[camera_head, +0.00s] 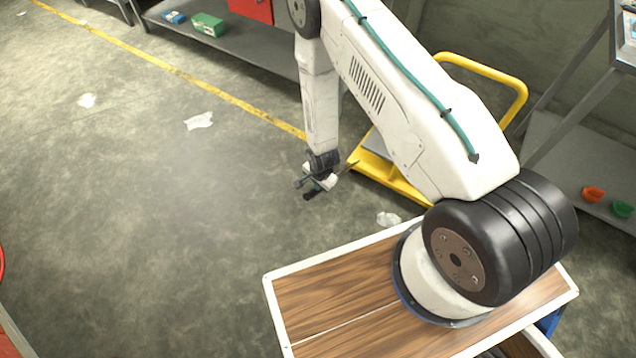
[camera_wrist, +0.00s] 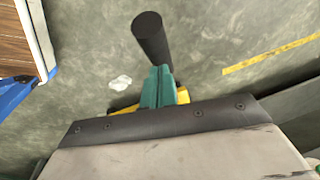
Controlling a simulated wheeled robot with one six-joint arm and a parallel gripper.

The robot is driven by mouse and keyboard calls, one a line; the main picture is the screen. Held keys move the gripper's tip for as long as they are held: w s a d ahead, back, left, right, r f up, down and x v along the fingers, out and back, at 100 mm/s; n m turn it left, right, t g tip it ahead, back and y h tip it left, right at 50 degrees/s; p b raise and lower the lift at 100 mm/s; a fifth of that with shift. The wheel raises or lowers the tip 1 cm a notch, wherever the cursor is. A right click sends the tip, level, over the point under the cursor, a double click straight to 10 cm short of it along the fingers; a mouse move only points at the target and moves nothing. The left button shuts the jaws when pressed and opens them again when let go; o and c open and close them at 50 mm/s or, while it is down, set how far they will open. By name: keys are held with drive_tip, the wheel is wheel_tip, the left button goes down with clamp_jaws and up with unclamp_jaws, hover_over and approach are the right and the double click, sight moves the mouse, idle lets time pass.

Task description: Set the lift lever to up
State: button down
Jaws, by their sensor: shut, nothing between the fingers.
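A yellow lift cart (camera_head: 400,183) with a tall yellow push handle (camera_head: 487,68) stands on the floor behind my arm. A dark thin rod (camera_head: 350,166) shows at its left side, and a black grip (camera_head: 313,193) lies beyond it; they look like the lift lever, with the middle hidden by my gripper. My gripper (camera_head: 303,182) is shut and empty, close by the black grip. In the wrist view the teal fingers (camera_wrist: 157,88) are together, and the black cylindrical grip (camera_wrist: 152,38) sticks out past them. I cannot tell whether they touch. The cart's yellow part (camera_wrist: 182,96) is mostly hidden there.
A grey shelf (camera_head: 250,47) holds a green box (camera_head: 208,24) at the back. Another shelf at right holds an orange cup (camera_head: 593,194) and a green cup (camera_head: 622,209). White scraps (camera_head: 198,120) lie on the floor.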

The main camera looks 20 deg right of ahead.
wheel_tip(320, 180, up, 13)
drive_tip(key=s+d, duration=0.1)
drive_tip(key=shift+s+d, duration=0.15)
drive_tip(key=shift+s, duration=0.2)
